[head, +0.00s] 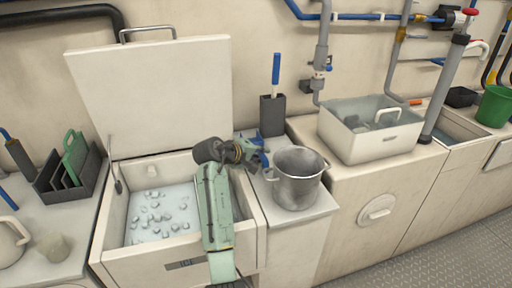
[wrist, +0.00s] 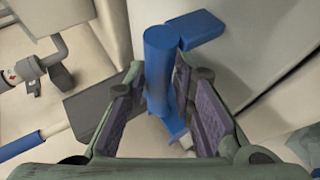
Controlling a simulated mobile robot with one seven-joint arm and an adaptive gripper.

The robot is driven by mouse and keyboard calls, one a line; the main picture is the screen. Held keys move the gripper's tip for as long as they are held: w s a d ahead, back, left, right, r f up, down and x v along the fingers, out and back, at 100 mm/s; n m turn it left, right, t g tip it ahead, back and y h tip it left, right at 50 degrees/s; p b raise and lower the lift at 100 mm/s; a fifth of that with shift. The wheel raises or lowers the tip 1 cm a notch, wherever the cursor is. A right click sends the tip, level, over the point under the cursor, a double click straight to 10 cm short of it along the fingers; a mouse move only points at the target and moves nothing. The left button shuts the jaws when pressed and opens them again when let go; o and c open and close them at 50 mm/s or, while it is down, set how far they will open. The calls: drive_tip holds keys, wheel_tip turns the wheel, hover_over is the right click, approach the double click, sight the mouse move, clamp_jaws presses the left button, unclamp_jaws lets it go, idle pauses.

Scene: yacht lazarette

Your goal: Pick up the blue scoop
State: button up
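The blue scoop (wrist: 159,68) shows in the wrist view as a thick round blue handle, with more blue parts above right and below it. In the head view, only small blue parts (head: 262,159) show beside my gripper, behind the ice bin's right edge. My gripper (wrist: 159,85) has its two dark-padded fingers on either side of the handle. The fingers look open, with the handle between them; I cannot tell whether a pad touches it. The scoop's lower end is partly hidden by the fingers.
An open ice bin (head: 113,240) with its lid (head: 150,95) raised is under my arm. A metal pot (head: 297,178) stands close right of my gripper. A dark holder (head: 272,117) with a blue-handled tool (head: 276,75) stands behind. A white tub (head: 370,143) is farther right.

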drive_tip(key=shift+w+d+f, duration=0.2)
drive_tip(key=shift+c, duration=0.4)
clamp_jaws()
drive_tip(key=shift+r, duration=0.15)
drive_tip(key=shift+r, duration=0.25)
drive_tip(key=r, duration=0.1)
drive_tip(key=b, duration=0.1)
drive_tip(key=a+r, duration=0.1)
drive_tip(key=shift+s+r, duration=0.35)
drive_tip(key=s+a+r+b, duration=0.1)
drive_tip(key=s+a+b, duration=0.1)
drive_tip(key=s+a, duration=0.7)
drive_tip(key=s, duration=0.2)
drive_tip(key=shift+s+r+b, duration=0.3)
drive_tip(key=shift+s+b, duration=0.1)
